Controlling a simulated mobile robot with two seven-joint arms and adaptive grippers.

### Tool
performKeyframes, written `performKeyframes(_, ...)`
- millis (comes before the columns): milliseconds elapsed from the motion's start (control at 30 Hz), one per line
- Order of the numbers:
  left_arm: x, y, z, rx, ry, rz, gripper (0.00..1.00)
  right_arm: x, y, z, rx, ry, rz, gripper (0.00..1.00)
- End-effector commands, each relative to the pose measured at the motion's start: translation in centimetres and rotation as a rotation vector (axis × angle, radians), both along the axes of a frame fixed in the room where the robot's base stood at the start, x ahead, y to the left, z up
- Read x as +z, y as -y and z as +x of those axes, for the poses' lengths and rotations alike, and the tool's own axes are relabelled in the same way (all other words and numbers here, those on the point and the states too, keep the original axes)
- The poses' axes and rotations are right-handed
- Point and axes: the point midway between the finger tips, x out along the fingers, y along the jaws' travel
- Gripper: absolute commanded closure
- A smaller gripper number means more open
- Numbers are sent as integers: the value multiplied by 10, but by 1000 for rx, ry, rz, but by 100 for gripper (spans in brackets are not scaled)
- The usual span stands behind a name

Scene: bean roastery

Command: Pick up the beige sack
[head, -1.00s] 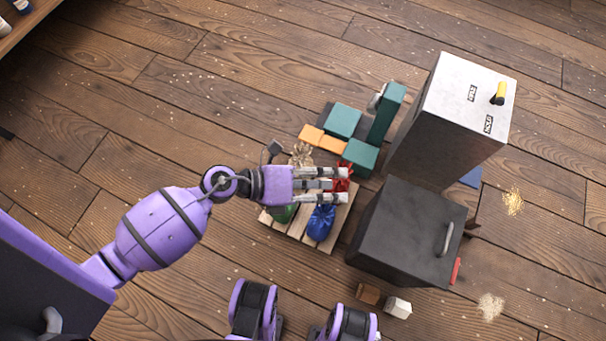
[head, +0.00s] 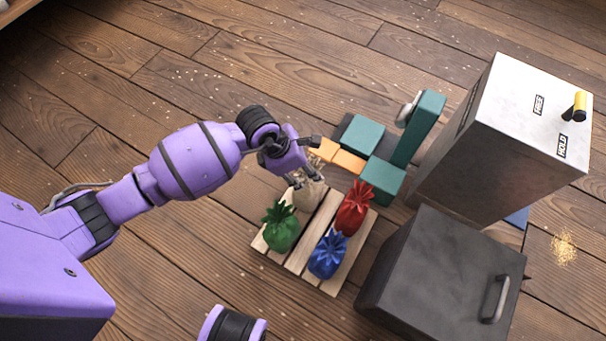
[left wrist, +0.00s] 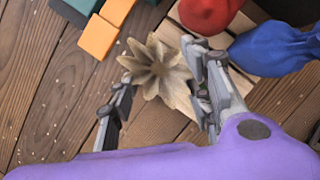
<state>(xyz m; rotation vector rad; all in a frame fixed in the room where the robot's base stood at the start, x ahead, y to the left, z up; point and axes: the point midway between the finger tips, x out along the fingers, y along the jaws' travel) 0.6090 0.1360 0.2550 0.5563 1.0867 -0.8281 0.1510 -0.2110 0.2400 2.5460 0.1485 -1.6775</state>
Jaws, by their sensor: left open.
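The beige sack (head: 310,193) stands on the far left corner of a wooden pallet (head: 297,257). My left gripper (head: 307,183) is over it from above and hides part of it in the head view. In the left wrist view the sack's gathered, ruffled top (left wrist: 158,68) shows between the open fingers of my left gripper (left wrist: 165,95). The right finger is close beside the sack, and I cannot tell whether it touches. The sack's lower body is partly hidden. My right gripper is not in view.
On the same pallet are a green sack (head: 281,228), a red sack (head: 355,207) and a blue sack (head: 327,255). Behind are orange blocks (head: 347,161) and a teal machine (head: 381,180). A dark box (head: 440,270) and a tall grey cabinet (head: 520,110) stand right.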

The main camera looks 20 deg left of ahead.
Motion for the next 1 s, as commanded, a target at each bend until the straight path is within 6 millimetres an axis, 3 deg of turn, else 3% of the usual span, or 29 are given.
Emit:
performKeyframes(300,-39,9,13,1,4,-5,54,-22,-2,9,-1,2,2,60)
performKeyframes(533,-40,9,13,1,4,-3,54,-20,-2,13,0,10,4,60)
performKeyframes(900,-40,9,13,1,5,-2,100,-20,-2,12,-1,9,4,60)
performKeyframes(1000,-40,9,13,1,5,-2,100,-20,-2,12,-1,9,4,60)
